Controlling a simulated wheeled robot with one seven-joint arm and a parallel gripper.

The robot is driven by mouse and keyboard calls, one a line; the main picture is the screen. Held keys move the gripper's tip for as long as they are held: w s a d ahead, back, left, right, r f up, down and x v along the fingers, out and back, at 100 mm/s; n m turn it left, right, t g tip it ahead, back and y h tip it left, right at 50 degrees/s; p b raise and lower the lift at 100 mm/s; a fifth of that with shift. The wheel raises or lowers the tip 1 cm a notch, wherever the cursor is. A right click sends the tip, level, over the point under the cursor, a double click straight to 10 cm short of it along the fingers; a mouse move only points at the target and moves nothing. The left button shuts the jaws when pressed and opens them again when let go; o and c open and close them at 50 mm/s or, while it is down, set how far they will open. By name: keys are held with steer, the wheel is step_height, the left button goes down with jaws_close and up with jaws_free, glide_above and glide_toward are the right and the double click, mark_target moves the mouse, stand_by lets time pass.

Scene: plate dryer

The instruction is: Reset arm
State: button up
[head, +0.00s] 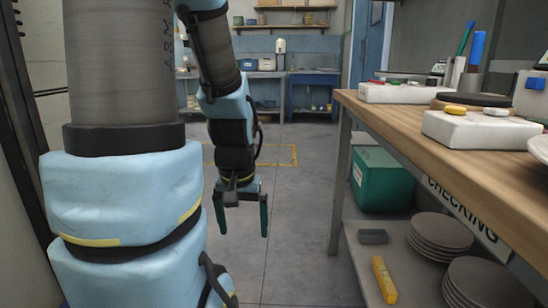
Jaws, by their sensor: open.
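My gripper (241,215) hangs at the end of my pale blue and black arm, pointing down over the open floor. Its two dark green fingers are apart and nothing shows between them. It is left of the wooden bench (385,112) and touches nothing that I can see. The upper arm fills the left of the head view and hides what is behind it.
White blocks with coloured buttons (480,129) sit on the bench. Its lower shelf holds stacked dark plates (440,233), a yellow object (384,279) and a green box (382,180). A blue workbench (312,91) stands far back. The central floor is clear.

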step_height(320, 180, up, 29)
steer(key=p, duration=2.7)
steer(key=shift+r, duration=0.2)
